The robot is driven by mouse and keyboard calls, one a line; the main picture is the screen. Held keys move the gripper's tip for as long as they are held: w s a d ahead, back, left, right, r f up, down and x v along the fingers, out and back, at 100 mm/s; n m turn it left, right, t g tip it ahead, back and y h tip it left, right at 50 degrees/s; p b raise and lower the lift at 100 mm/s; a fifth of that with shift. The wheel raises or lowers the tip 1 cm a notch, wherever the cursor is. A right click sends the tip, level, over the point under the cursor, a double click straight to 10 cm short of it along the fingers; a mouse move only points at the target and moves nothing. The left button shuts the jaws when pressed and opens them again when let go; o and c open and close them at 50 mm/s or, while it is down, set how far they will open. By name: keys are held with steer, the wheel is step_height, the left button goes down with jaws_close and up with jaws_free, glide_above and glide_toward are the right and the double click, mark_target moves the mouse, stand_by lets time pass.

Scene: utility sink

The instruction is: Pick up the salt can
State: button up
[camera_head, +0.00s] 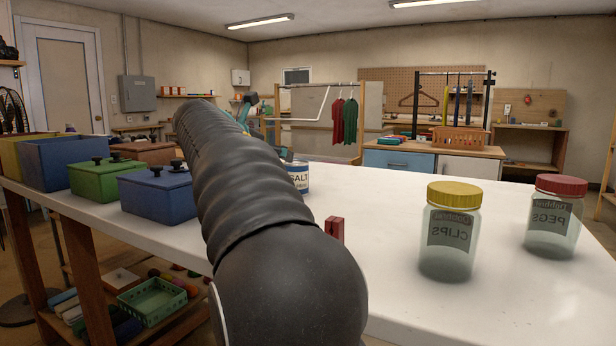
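The salt can (301,178) stands upright on the white countertop (400,215), just right of my black arm. It is white with blue bands and the label "SALT". Its left part is hidden behind my arm. My arm crosses the middle of the view from the bottom toward the back left. The fingers of my gripper cannot be made out; a teal part shows beyond the arm near its far end, too small to read.
A small red block (334,229) stands in front of the can. A yellow-lidded clips jar (450,235) and a red-lidded pegs jar (554,218) stand at right. Blue (160,193) and green (107,178) lidded boxes line the left side. The counter between can and jars is clear.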

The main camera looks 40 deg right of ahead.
mark_target(289, 164)
steer(key=x, duration=0.6)
steer(key=shift+d+f, duration=0.2)
steer(key=shift+d, duration=0.05)
steer(key=shift+s+b+x, duration=0.15)
steer(key=shift+b+x, duration=0.15)
steer(key=shift+x, duration=1)
steer(key=shift+s+b+x, duration=0.2)
steer(key=shift+b+x, duration=0.05)
steer(key=shift+x, duration=1.05)
